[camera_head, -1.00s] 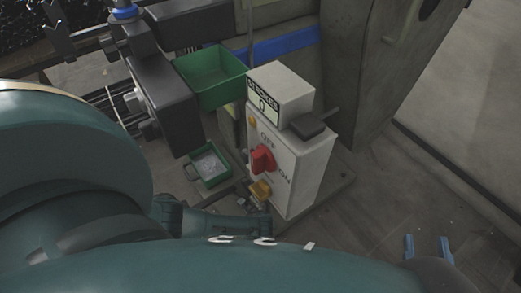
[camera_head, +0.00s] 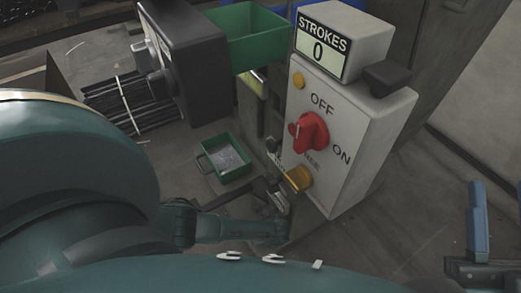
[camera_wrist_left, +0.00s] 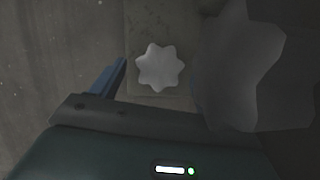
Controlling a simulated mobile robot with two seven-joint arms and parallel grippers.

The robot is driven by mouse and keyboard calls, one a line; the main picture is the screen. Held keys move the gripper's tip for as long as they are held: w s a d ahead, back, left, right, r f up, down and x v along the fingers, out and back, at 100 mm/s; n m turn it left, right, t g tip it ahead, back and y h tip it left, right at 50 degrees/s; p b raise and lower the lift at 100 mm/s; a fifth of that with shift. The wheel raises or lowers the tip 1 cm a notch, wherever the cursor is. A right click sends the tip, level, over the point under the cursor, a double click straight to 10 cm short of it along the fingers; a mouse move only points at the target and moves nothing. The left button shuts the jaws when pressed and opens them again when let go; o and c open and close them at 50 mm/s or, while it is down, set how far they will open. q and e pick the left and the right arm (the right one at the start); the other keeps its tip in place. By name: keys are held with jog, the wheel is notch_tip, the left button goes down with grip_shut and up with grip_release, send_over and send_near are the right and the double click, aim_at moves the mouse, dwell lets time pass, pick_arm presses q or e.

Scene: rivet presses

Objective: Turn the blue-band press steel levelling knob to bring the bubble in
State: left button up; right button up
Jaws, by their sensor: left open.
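In the left wrist view a pale grey star-shaped knob (camera_wrist_left: 160,68) sits on a plate between my fingers. My left gripper (camera_wrist_left: 162,64) is open, with its blue left finger beside the knob and apart from it. The other finger is hidden behind a large dark grey lobed shape (camera_wrist_left: 245,65), close to the camera. In the head view the left fingers cannot be made out by the press's foot. The press's blue band (camera_head: 290,5) shows at the top edge. No bubble can be made out. My right gripper (camera_head: 498,190) is open and empty at the right edge.
A white control box (camera_head: 345,145) with a red OFF/ON switch (camera_head: 309,132) and a STROKES counter (camera_head: 318,52) reading 0 stands close by. A green bin (camera_head: 248,35) and a small green tray (camera_head: 226,160) stand left of it. Bare floor lies to the right.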

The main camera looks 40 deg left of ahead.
pick_arm(q)
jog(key=shift+b+x, duration=0.55)
jog(key=shift+x, duration=0.25)
jog(key=shift+f, duration=0.15)
pick_arm(e)
jog(key=shift+s+a+r+n+y, duration=0.1)
jog(key=shift+a+r+n+y, duration=0.05)
jog(key=shift+r+n+y, duration=0.4)
jog(key=shift+s+a+r+n+y, duration=0.15)
jog(key=shift+r+n+y, duration=0.2)
jog(key=shift+n+y, duration=0.3)
jog(key=shift+s+a+r+n+y, duration=0.1)
jog(key=shift+r+n+y, duration=0.35)
jog(key=shift+n+y, duration=0.15)
pick_arm(q)
jog(key=shift+c, duration=0.5)
